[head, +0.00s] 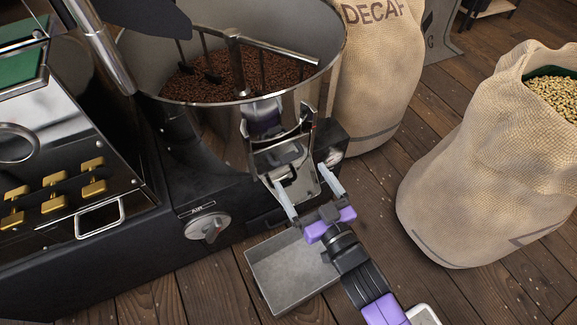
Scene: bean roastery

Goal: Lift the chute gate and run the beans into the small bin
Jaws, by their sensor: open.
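The cooling drum (325,76) holds brown roasted beans (225,80) on its floor, with stirring arms above them. On the drum's front wall is the chute, with a metal gate (280,152) between two side rails. Whether the gate is fully down is hard to tell. My gripper (304,184) is open, its two pale fingers pointing up toward the chute just in front of the gate, with nothing visible between them. Contact with the gate cannot be told. The small bin (270,265), a grey metal box, stands below the chute, partly covered by my gripper and arm. Its visible inside looks empty.
A black base with a dial (207,227) lies left of the chute. The roaster panel (70,150) has brass switches. A DECAF sack (375,80) stands behind the drum, close right of it. An open sack of pale beans (490,170) stands at right. Wooden floor lies between.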

